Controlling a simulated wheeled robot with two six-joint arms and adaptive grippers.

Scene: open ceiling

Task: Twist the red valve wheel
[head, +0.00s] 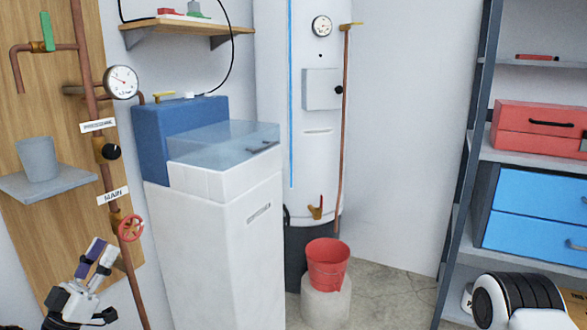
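The red valve wheel (131,228) is a small spoked wheel on a brass valve body on the copper pipe at the left, below a white "MAIN" label (113,196). My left gripper (98,250) is at the lower left, pointing up, a little left of the wheel and below it. Its two fingers stand apart with a gap between them, and I see nothing held. The fingers appear apart from the wheel, though the depth between them is hard to judge. At the bottom right, a white and black rounded part of my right arm (517,300) shows, but its fingers do not.
The copper pipe (90,80) runs down a wooden board, with a gauge (121,82) and a black knob (112,151). A small shelf with a grey cup (38,158) juts out left. A white and blue cabinet (225,240) stands close right of the wheel. Floor shows near the red bucket (328,265).

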